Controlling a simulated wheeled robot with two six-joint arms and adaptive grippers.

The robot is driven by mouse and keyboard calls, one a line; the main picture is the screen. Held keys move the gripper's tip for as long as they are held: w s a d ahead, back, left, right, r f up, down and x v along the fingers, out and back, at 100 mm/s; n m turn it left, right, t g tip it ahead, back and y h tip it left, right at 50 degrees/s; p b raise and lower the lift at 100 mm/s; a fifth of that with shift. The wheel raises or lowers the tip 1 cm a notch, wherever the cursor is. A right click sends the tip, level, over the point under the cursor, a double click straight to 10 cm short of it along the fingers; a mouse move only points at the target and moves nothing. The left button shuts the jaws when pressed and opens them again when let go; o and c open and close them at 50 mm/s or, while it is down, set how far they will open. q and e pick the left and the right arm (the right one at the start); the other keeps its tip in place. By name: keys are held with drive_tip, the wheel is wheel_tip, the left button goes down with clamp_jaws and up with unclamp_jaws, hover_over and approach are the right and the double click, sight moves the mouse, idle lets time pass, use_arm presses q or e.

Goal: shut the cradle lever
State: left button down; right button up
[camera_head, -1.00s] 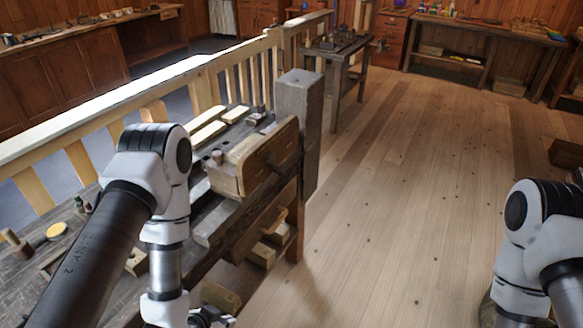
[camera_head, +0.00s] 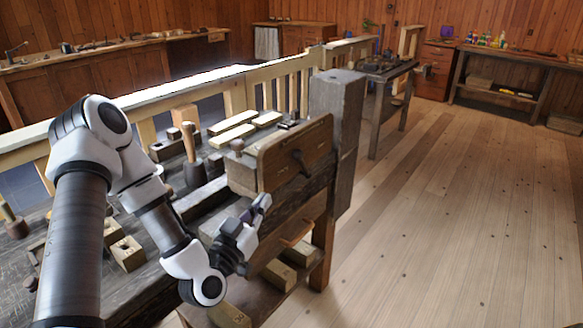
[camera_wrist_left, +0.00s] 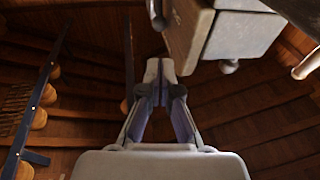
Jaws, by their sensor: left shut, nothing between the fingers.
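My left gripper (camera_head: 261,203) is shut and empty, in front of the bench and below the wooden vise-like block (camera_head: 285,158). The block has a dark knob or lever (camera_head: 299,160) on its front face. A light brown wooden lever-like piece (camera_head: 298,236) sticks out lower down, right of and below the gripper. I cannot tell which is the cradle lever. In the left wrist view, the shut fingertips (camera_wrist_left: 160,72) are close to a grey-faced block (camera_wrist_left: 238,36) with a rounded knob (camera_wrist_left: 229,66) under it. My right gripper is out of view.
The workbench (camera_head: 190,212) carries a mallet (camera_head: 191,160) and pale wood strips (camera_head: 232,136). A thick grey post (camera_head: 338,130) stands at its end. Wood blocks (camera_head: 279,274) lie on the low shelf. The floor (camera_head: 450,220) to the right is clear.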

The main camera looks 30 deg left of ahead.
sight(295, 158)
use_arm(q)
drive_tip(key=p+x, duration=0.1)
drive_tip(key=x, duration=1.2)
drive_tip(key=shift+w+r, duration=0.1)
drive_tip(key=shift+w, duration=0.25)
drive_tip(key=shift+r, duration=0.1)
